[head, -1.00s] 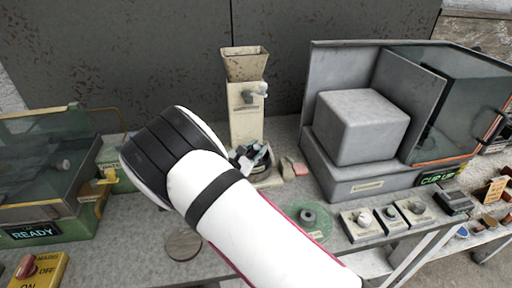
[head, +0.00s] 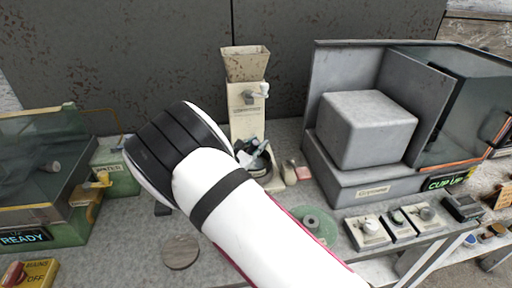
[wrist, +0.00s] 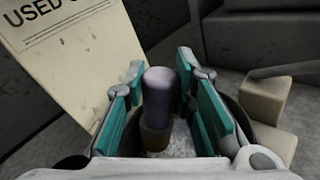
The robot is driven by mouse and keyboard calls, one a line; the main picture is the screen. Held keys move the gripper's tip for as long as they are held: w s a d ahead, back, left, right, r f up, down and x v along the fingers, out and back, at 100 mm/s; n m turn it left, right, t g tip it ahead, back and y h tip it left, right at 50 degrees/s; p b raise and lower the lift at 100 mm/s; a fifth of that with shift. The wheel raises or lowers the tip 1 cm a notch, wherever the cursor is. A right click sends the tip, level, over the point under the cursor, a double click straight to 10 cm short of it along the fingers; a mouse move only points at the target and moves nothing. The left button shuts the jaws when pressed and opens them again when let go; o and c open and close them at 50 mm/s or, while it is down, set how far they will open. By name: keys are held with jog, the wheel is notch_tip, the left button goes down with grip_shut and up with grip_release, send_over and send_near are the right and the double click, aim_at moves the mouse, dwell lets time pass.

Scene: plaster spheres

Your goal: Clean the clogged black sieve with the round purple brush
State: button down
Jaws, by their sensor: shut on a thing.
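The round brush (wrist: 160,95) stands upright in the wrist view, with a dull purple upper part and a brown lower part. My gripper (wrist: 160,75) has its teal-padded fingers on both sides of it and is shut on it. A dark curved rim (wrist: 238,112), probably the black sieve, shows below and around the fingers, with pale speckled matter inside. In the head view my gripper (head: 250,152) is small beside the dark ring (head: 262,170) at the foot of the cream machine. Whether the bristles touch the mesh is hidden.
The cream machine (head: 246,110) with a hopper stands right behind my gripper. A grey housing with a large block (head: 366,130) is to the right. A green disc (head: 318,226) and several small knobbed boxes lie in front. A round plate (head: 181,252) lies on the bench at left.

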jog(key=shift+s+d+p, duration=0.2)
jog(key=shift+s+p, duration=0.35)
jog(key=shift+s, duration=0.35)
jog(key=shift+s+d+p, duration=0.2)
jog(key=shift+s+p, duration=0.35)
jog(key=shift+s, duration=0.35)
jog(key=shift+w, duration=0.2)
jog(key=shift+w+a+r+b, duration=0.2)
jog(key=shift+w+r+b, duration=0.2)
jog(key=shift+w+r, duration=0.3)
jog(key=shift+f, duration=0.5)
jog(key=shift+f+b, duration=0.35)
jog(key=shift+w, duration=0.1)
